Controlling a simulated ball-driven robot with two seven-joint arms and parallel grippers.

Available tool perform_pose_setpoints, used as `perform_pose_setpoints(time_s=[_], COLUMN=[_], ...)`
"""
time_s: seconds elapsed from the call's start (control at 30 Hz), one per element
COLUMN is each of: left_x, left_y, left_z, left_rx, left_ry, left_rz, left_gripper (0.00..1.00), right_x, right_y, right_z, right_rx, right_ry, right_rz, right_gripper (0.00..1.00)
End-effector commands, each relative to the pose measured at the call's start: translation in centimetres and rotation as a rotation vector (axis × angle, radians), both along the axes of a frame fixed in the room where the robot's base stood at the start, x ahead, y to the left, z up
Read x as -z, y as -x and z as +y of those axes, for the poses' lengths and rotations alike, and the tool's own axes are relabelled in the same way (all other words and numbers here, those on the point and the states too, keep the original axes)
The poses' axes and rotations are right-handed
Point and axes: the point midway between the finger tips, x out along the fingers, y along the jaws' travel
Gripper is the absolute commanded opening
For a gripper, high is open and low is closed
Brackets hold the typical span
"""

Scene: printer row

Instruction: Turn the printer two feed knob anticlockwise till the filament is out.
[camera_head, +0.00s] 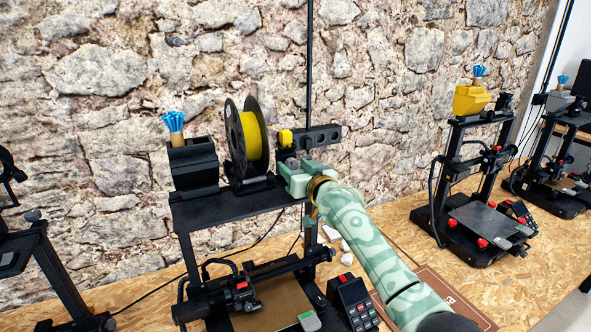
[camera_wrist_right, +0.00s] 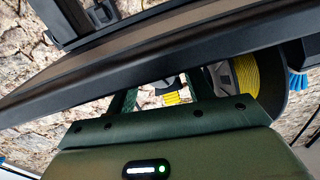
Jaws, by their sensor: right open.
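The middle printer's black frame (camera_head: 235,207) carries a spool of yellow filament (camera_head: 250,135) on its top. Just right of the spool is a feeder with a small yellow block (camera_head: 285,138) and a grey round part, perhaps the feed knob (camera_head: 291,161). My pale green right gripper (camera_head: 289,170) is open at that grey part, its fingers pointing left. I cannot tell whether they touch it. In the right wrist view the gripper's fingers (camera_wrist_right: 160,90) are partly hidden by a black beam, with the yellow spool (camera_wrist_right: 246,75) behind. My left gripper is not in view.
A black bar with round holes (camera_head: 322,136) stands just behind my right gripper. A black box with a blue-topped holder (camera_head: 174,125) is left of the spool. The printer's control panel (camera_head: 353,300) is below my forearm. Another printer (camera_head: 475,185) stands to the right.

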Motion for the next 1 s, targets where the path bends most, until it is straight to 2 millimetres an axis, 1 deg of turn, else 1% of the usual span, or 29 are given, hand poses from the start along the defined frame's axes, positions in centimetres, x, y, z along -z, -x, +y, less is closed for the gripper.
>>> perform_pose_setpoints(time_s=[0.07,0.1,0.17,0.2,0.23,0.27,0.37,0.43,0.6,0.7,0.97,1.0], left_x=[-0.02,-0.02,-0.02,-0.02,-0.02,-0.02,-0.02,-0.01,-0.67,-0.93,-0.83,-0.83], left_y=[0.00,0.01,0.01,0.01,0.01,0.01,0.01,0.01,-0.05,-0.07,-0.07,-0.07], left_z=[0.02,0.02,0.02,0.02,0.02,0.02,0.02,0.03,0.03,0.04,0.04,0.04], left_rx=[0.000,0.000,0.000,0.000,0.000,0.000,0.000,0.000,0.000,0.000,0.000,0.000], left_ry=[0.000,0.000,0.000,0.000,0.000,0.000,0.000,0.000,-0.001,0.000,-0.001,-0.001], left_rz=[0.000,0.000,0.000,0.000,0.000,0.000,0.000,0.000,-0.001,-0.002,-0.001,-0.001], left_gripper=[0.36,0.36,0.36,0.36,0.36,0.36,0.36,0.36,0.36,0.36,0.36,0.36], right_x=[-0.01,0.00,0.00,0.01,0.01,0.01,0.01,-0.04,-0.27,-0.20,-0.03,-0.02], right_y=[0.02,0.03,0.03,0.03,0.03,0.03,0.03,0.01,0.04,0.08,0.08,0.08], right_z=[0.01,0.01,0.01,0.01,0.01,0.00,-0.01,-0.04,0.00,0.10,0.12,0.12], right_rx=[0.000,0.000,0.000,0.000,0.000,0.000,0.000,0.000,-0.001,-0.002,-0.002,-0.002], right_ry=[0.000,-0.001,-0.001,-0.001,-0.001,-0.001,0.005,0.058,0.347,0.444,0.460,0.460], right_rz=[0.000,0.000,0.000,0.000,0.000,0.000,-0.001,-0.025,-0.142,-0.184,-0.190,-0.190], right_gripper=[0.52,0.47,0.30,0.19,0.10,0.07,0.08,0.08,0.08,0.08,0.08,0.36])
